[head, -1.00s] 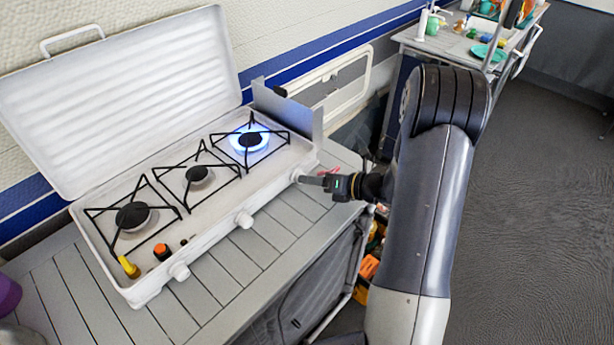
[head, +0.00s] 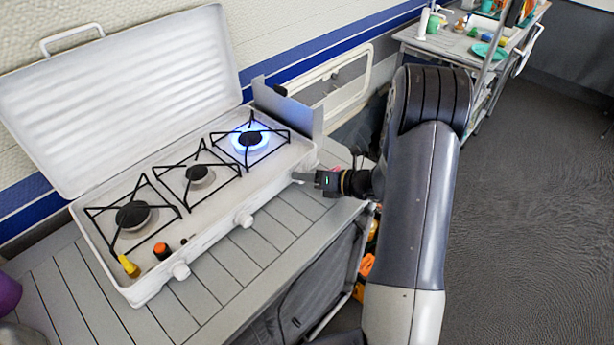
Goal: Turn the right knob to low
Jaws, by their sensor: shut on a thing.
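The white camping stove (head: 205,226) stands on a grey slatted table with its lid open. It has three burners, and the right burner (head: 251,139) burns with a blue flame. The middle knob (head: 243,220) and left knob (head: 180,270) show on the front face. My gripper (head: 304,178) is at the right end of that face, where the right knob is. It is shut on the right knob, which the fingers largely hide, so its angle cannot be told.
A yellow-capped item (head: 129,266) and an orange-capped item (head: 161,251) stand on the stove's left end. A metal wind guard (head: 290,108) rises at the right end. The slatted table (head: 245,262) is clear in front of the stove.

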